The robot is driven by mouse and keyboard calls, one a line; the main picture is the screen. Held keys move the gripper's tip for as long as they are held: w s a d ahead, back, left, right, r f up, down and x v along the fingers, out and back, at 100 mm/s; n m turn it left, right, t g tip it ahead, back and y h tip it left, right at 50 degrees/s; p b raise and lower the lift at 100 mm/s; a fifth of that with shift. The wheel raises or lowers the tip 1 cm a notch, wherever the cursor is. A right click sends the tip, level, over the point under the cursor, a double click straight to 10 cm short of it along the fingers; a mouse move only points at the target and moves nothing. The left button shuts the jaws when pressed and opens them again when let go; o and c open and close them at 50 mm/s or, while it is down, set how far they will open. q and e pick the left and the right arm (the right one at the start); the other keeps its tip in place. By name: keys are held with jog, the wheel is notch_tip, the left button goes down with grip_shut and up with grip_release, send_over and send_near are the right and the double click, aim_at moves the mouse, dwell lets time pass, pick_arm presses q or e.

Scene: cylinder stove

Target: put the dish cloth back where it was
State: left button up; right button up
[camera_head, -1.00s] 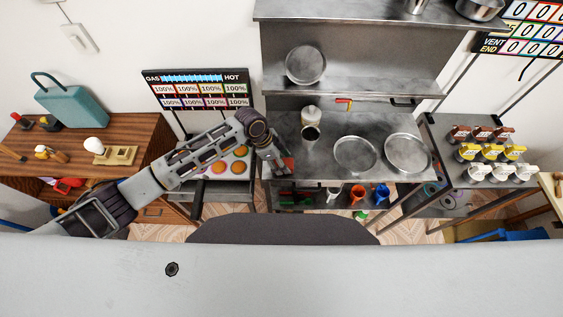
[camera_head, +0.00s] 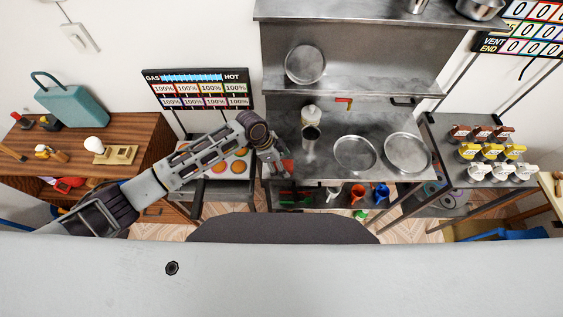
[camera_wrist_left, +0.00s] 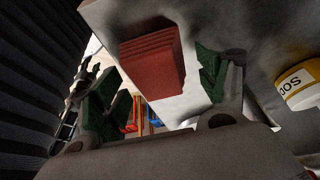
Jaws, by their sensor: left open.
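A red folded cloth (camera_wrist_left: 153,60), which looks like the dish cloth, shows in the left wrist view between the two green-padded fingers. It lies against a grey metal surface. In the head view only a small red patch of it (camera_head: 288,166) shows beside my left gripper (camera_head: 277,172), at the left front edge of the metal stove counter (camera_head: 330,165). My left gripper also shows in the left wrist view (camera_wrist_left: 160,95), with its fingers apart and a gap on either side of the cloth. My right gripper is in neither view.
A white and yellow container (camera_wrist_left: 298,85) is close by in the left wrist view.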

pick_arm(q)
jog(key=v, duration=1.2)
jog(key=shift+b, duration=0.3)
